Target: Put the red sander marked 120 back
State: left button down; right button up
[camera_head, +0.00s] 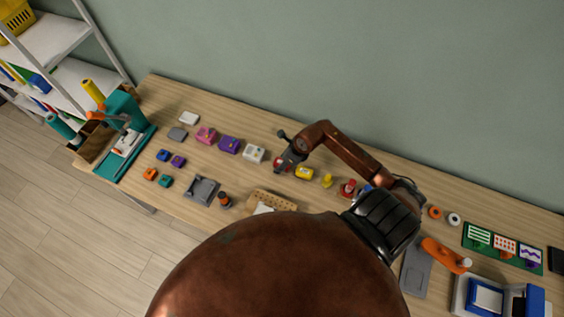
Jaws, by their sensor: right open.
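My right gripper (283,165) reaches in from the right and hangs open over the row of small blocks. A second red piece (347,188) with a knob stands further right in the row, close to my arm. Both are too small to read a 120 marking, so I cannot tell which is the sander. My left gripper is not in view.
Beside the gripper are a white block (254,154) and a yellow block (304,172). Purple (229,144) and pink (205,135) blocks lie further left. A tan pegged holder (271,200) and a grey tray (202,190) lie nearer me. A teal machine (123,108) stands at the left end.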

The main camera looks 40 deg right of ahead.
jog(key=v, duration=1.2)
jog(key=shift+s+d, duration=0.15)
